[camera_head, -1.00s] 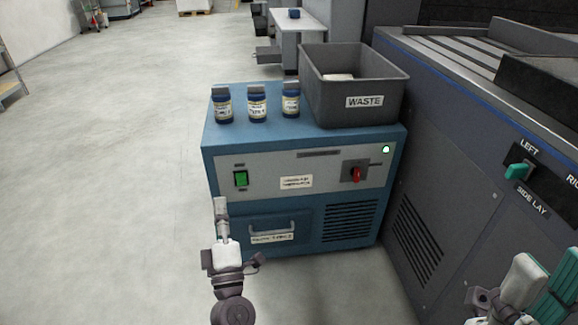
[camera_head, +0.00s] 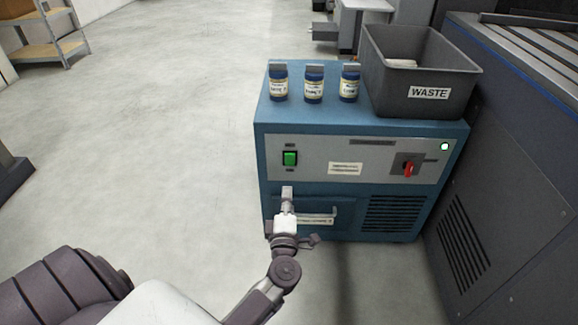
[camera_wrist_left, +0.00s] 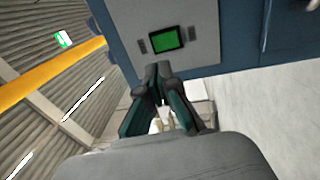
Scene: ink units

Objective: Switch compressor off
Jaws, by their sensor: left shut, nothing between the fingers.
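The compressor (camera_head: 340,205) is a blue cabinet with a grey front panel. On the panel's left is a lit green rocker switch (camera_head: 290,158); it also shows in the left wrist view (camera_wrist_left: 165,39). A red rotary knob (camera_head: 408,169) is on the panel's right, and a small white-green lamp (camera_head: 444,146) glows at upper right. My left gripper (camera_head: 287,190) is shut and empty, just below the green switch in the head view. In the left wrist view its fingertips (camera_wrist_left: 158,72) lie below the switch, apart from it in the picture. My right gripper is out of view.
A drawer handle (camera_head: 315,219) is behind my left gripper. A dark machine (camera_head: 510,190) stands close on the right.

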